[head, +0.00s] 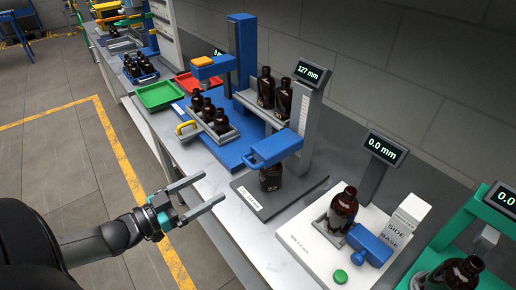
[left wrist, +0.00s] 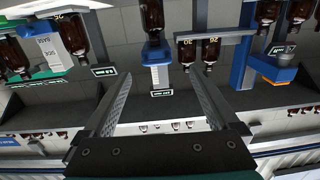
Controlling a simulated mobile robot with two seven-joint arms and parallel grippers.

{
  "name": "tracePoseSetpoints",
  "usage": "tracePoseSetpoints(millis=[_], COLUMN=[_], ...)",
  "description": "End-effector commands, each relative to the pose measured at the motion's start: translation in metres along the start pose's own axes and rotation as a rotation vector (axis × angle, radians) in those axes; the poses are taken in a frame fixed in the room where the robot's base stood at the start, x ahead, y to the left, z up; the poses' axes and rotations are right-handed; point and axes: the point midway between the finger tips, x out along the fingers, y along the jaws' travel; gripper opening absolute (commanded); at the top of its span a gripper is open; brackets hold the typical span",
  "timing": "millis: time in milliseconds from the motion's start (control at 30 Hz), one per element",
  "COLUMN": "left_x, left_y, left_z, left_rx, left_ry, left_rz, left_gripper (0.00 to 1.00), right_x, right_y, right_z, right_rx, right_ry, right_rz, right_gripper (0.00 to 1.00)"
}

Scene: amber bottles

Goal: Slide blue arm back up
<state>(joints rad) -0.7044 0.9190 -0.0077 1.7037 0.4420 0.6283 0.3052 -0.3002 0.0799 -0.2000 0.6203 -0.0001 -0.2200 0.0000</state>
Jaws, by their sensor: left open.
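The blue arm (head: 273,148) juts from a grey upright gauge column (head: 303,112) whose display (head: 308,72) reads 127 mm. A dark amber bottle (head: 270,179) stands under the arm on the gauge's dark base; its top is hidden, and I cannot tell whether the arm touches it. My left gripper (head: 213,187) is open and empty, left of the gauge and apart from it, its fingers pointing toward it. In the left wrist view, which is upside down, the blue arm (left wrist: 154,52) shows between and beyond the open fingers (left wrist: 158,77). My right gripper is not in view.
Behind the gauge are a blue stand (head: 243,45), a bottle rack (head: 214,135), and green (head: 159,95) and red (head: 194,82) trays. Open floor lies left of the bench.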

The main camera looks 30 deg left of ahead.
Motion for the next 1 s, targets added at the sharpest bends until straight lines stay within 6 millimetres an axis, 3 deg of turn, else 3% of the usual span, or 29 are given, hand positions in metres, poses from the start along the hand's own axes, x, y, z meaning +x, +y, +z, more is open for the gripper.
tracePoseSetpoints(millis=[33,133,267,1000], left_x=[0.002,0.006,0.015,0.108], left_y=[0.004,0.007,0.007,0.009], left_z=[-0.011,-0.018,-0.018,-0.021], left_rx=[-0.005,-0.012,-0.012,-0.009], left_ry=[0.018,0.036,0.038,0.037], left_rz=[0.019,0.032,0.031,0.03], left_gripper=[0.94,0.94,0.94,0.94], right_x=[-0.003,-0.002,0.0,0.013], right_y=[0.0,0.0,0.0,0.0], right_z=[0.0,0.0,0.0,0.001], right_rx=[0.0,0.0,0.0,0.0], right_ry=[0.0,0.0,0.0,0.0], right_rz=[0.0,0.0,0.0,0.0], right_gripper=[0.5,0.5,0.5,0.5])
